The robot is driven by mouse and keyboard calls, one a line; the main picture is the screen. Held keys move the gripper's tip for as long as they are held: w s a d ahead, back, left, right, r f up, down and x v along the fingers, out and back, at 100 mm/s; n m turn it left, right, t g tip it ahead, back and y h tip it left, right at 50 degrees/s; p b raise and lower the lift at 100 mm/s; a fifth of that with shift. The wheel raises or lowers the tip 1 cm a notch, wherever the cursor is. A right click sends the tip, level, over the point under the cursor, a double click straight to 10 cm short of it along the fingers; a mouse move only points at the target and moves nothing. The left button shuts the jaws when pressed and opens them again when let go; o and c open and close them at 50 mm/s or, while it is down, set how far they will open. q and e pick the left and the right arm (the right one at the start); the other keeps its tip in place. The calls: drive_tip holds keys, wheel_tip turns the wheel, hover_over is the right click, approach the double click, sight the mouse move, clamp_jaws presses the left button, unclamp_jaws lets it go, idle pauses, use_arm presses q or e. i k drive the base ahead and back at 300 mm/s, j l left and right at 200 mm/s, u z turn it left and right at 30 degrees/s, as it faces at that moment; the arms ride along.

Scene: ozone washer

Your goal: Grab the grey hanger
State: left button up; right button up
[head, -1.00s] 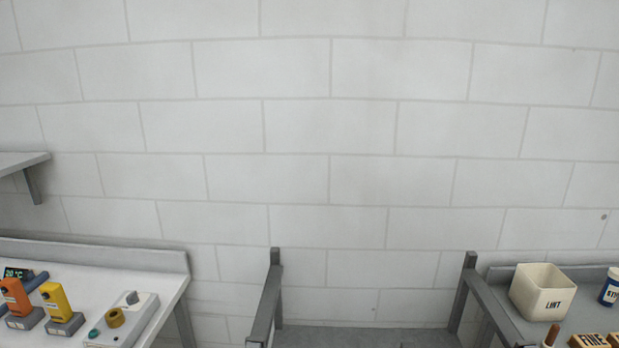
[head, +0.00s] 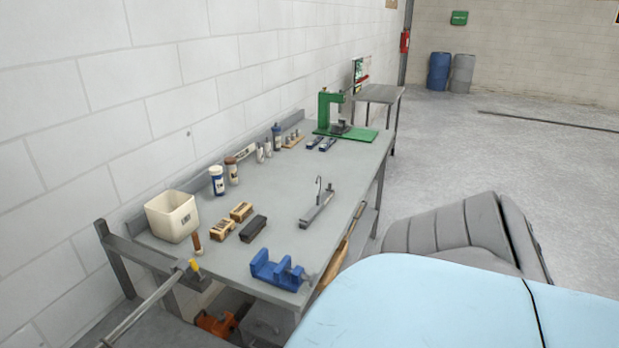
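A grey bar with an upright hook (head: 318,207) lies on the grey workbench (head: 270,180), right of its middle and close to its right edge. It may be the grey hanger, but I cannot tell for sure at this size. Nothing touches it. Neither of my grippers is in view.
The bench also holds a cream bin (head: 172,216), a blue vise-like tool (head: 277,270), a black brush (head: 253,229), wooden blocks (head: 222,230), bottles (head: 217,181) and a green press (head: 338,118). Open floor (head: 480,150) lies right of the bench.

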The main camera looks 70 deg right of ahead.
sight(306, 221)
drive_tip(key=z, duration=2.2)
drive_tip(key=u, duration=0.4)
drive_tip(key=i+l+u, duration=0.2)
drive_tip(key=u, duration=0.25)
drive_tip(key=i+l+u, duration=0.15)
drive_tip(key=l+u, duration=0.25)
drive_tip(key=i+l+u, duration=0.15)
drive_tip(key=l, duration=0.25)
drive_tip(key=i+l+u, duration=0.1)
drive_tip(key=l, duration=0.35)
